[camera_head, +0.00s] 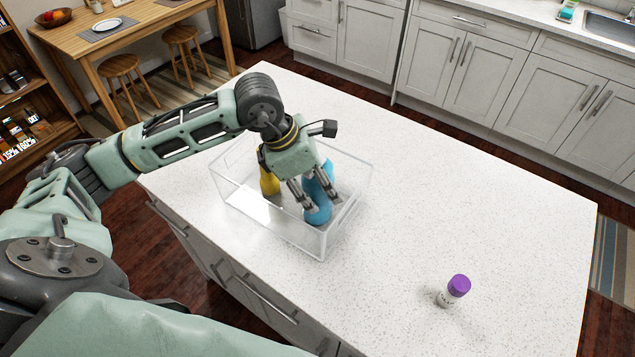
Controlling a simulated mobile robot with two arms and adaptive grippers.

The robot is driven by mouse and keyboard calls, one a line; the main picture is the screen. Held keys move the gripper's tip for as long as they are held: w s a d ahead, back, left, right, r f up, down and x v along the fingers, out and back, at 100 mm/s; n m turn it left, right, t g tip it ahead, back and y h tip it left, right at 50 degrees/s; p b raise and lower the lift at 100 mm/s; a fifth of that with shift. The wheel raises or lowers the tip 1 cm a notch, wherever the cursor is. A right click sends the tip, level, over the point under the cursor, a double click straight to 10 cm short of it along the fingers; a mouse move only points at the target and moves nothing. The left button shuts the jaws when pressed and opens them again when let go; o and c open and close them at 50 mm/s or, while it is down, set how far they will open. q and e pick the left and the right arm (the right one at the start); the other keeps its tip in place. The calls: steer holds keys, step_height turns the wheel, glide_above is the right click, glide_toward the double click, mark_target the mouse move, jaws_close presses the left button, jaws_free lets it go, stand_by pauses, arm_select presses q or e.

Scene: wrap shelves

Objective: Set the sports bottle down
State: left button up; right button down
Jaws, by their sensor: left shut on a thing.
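The blue sports bottle (318,215) is between the fingers of my left gripper (323,204), which is shut on it. The gripper points down into a clear, open-topped bin (290,240) on the white speckled island. The bottle is within the bin's walls; I cannot tell whether its base touches the bin floor. The gripper covers part of the bottle. A yellow bottle (269,182) stands in the bin to the left of the blue one, partly hidden by my gripper. My right gripper is not in view.
A small white container with a purple cap (459,286) stands on the island (480,210) near its front right. The island top between it and the bin is clear. A wooden table (90,35) with stools and grey cabinets (480,70) stand beyond.

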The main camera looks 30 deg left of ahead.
arm_select(q)
steer(key=o, duration=1.1)
steer(key=shift+c, duration=0.2)
steer(key=o, duration=0.4)
steer(key=shift+c, duration=0.2)
steer(key=shift+r, duration=0.2)
steer(key=b+v, duration=0.3)
steer(key=v, duration=0.8)
steer(key=shift+s+a+r, duration=0.15)
steer(key=shift+s+r, duration=0.05)
steer(key=shift+r, duration=0.15)
